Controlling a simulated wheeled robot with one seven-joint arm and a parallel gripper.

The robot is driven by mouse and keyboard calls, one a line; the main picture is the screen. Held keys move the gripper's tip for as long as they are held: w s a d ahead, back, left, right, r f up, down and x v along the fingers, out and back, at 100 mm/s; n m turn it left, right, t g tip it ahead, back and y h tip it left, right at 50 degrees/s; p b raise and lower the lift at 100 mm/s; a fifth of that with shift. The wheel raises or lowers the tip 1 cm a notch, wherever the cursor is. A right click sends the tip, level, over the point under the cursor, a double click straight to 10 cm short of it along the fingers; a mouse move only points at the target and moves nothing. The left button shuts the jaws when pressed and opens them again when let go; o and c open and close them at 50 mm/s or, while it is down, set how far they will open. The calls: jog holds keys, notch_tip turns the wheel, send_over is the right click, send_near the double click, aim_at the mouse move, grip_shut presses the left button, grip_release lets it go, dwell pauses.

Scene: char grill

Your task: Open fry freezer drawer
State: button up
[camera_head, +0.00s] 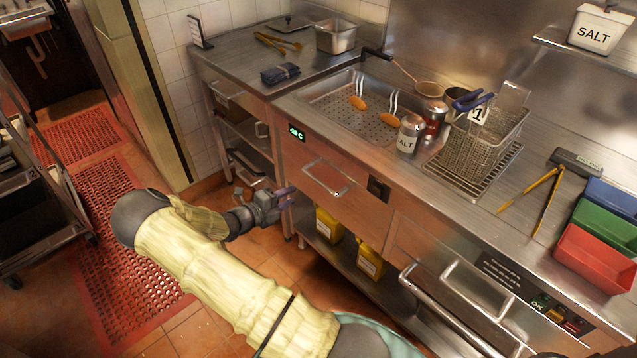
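The steel drawer (343,201) under the counter, below a small green temperature display (296,132), appears to be the fry freezer drawer. It looks shut, and its bar handle (327,178) sticks out from the front. My gripper (285,200) is at the end of my arm, left of and lower than the handle and apart from it. It is near the counter's left leg. Its fingers are small and dark here, so I cannot tell whether they are open or shut. No held object shows.
Yellow containers (328,225) stand on the lower shelf below the drawer. Another long handle (455,315) sticks out at the lower right. A wheeled rack (30,215) stands at the left. Red floor mats (110,230) and open floor lie between the rack and the counter.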

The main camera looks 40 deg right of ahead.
aim_at(318, 181)
jog(key=x, duration=1.3)
grip_shut()
